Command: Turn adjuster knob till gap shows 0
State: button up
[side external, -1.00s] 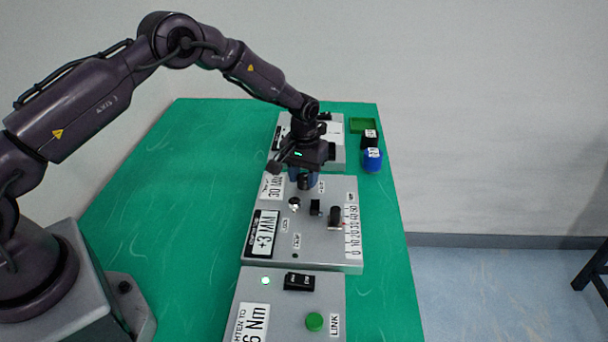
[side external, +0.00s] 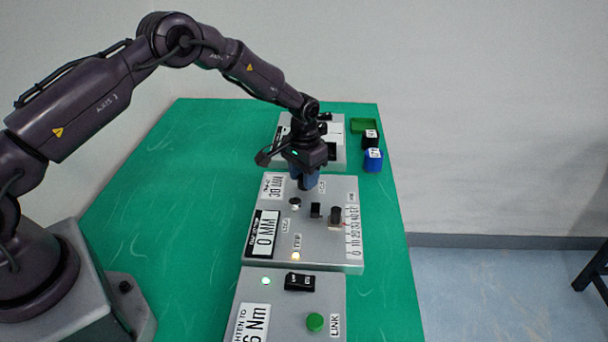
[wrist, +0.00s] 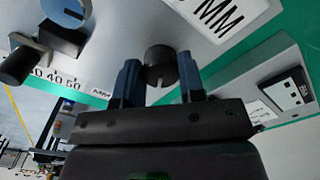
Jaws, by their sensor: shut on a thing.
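The dark round adjuster knob (wrist: 160,56) shows between the blue fingers in the wrist view. My gripper (side external: 305,186) is shut on it at the far end of the middle grey panel (side external: 330,262); in the side view the fingers mostly hide the knob. The gripper also shows in the wrist view (wrist: 160,82). The gap display (side external: 264,236) on the panel's left reads 0 MM.
A black switch (side external: 315,210) and a dark dial (side external: 336,215) beside a printed scale stand near the knob. A nearer panel has a rocker switch (side external: 299,281) and a green button (side external: 315,322).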

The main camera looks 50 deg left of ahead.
jog(key=o, duration=0.9)
jog(key=shift+r, duration=0.15)
notch_tip(320, 180, up, 13)
jog(key=shift+f, duration=0.15)
